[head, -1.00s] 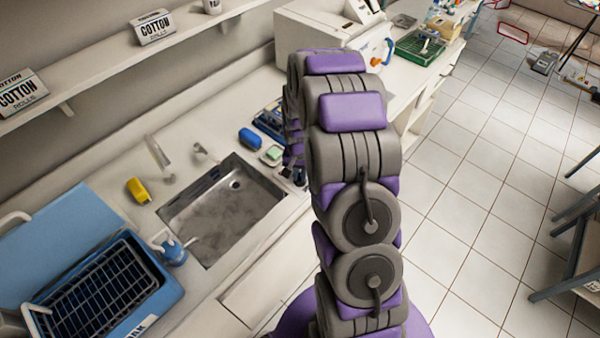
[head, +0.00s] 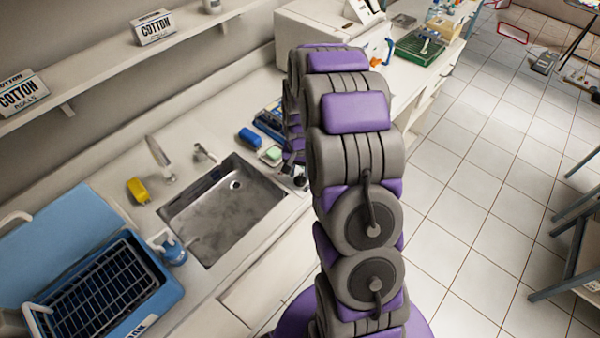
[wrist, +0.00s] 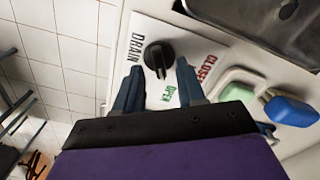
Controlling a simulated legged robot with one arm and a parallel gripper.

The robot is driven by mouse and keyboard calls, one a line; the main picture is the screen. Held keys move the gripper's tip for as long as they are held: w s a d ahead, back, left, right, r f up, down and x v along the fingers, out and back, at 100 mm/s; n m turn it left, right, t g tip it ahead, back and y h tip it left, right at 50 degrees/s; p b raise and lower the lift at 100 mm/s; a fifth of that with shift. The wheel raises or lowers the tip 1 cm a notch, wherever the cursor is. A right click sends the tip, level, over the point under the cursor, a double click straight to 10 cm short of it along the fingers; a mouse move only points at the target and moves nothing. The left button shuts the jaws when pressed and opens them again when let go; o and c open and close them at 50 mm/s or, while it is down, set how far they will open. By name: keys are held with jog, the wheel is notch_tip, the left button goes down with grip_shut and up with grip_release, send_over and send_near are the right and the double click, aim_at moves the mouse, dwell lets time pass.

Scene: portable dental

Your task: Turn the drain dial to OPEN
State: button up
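The drain dial (wrist: 158,54) is a round black knob on a white plate (wrist: 147,30) marked DRAIN, CLOSED and OPEN. In the wrist view CLOSED is right of the knob and OPEN is below it. The knob's dark ridge runs down the picture toward the gap between my fingers; I cannot tell its exact setting. My gripper (wrist: 160,82) is open, with one finger on each side of the space just below the knob. The fingertips look apart from the knob. In the head view my arm hides most of the gripper and dial, by the sink's right corner.
The steel sink (head: 222,208) lies left of the arm. A yellow sponge (head: 138,190) and a blue tray with a rack (head: 165,290) are farther left.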

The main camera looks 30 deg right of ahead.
aim_at(300, 177)
notch_tip(300, 177, up, 16)
jog(key=p, duration=0.2)
jog(key=shift+f, duration=0.2)
dwell(0.3)
jog(key=s+a+r+n+g, duration=0.1)
jog(key=s+a+r+n, duration=0.1)
jog(key=s+a+r, duration=0.45)
jog(key=s+a+r+n, duration=0.15)
jog(key=s+a, duration=0.25)
jog(key=s, duration=0.5)
jog(key=s+a+n, duration=0.2)
jog(key=s, duration=0.6)
jog(key=s+a+n, duration=0.2)
jog(key=s, duration=0.7)
jog(key=shift+s+r+n+g+b, duration=0.2)
jog(key=shift+r+n+g+b, duration=0.15)
jog(key=shift+g+b, duration=0.1)
